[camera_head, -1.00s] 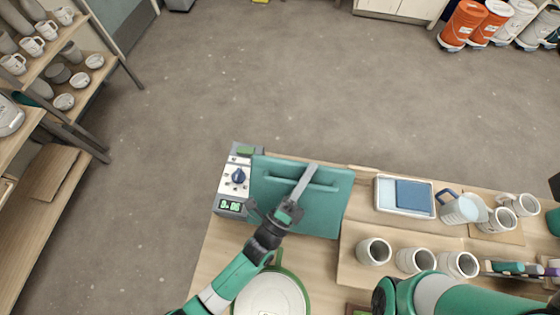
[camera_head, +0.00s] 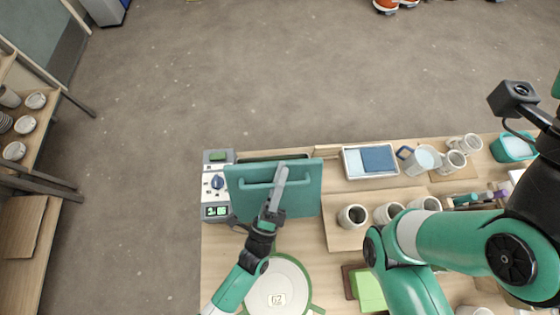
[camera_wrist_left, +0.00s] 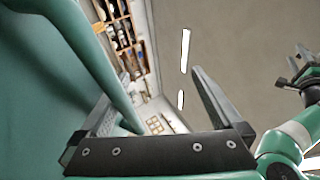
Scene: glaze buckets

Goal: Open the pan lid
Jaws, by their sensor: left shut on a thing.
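The pan lid (camera_head: 300,200) is a teal rectangular panel with a bar handle (camera_head: 250,186). It is tilted up, and a dark strip of the pan (camera_head: 270,157) shows behind its far edge. My left gripper (camera_head: 277,188) is shut on the handle near its middle. In the left wrist view, the handle (camera_wrist_left: 112,75) runs down between the fingers, with the lid (camera_wrist_left: 35,100) filling the left side. My right arm comes in from the right in the head view, and its jaws do not show there. A dark, gripper-like part (camera_wrist_left: 306,72) is cut off at the wrist view's right edge.
A control box (camera_head: 216,185) with a blue knob stands left of the lid. A round white-topped pot (camera_head: 280,290) with a green rim is in front. A tray with a blue item (camera_head: 378,158) and several mugs (camera_head: 353,216) stand to the right.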

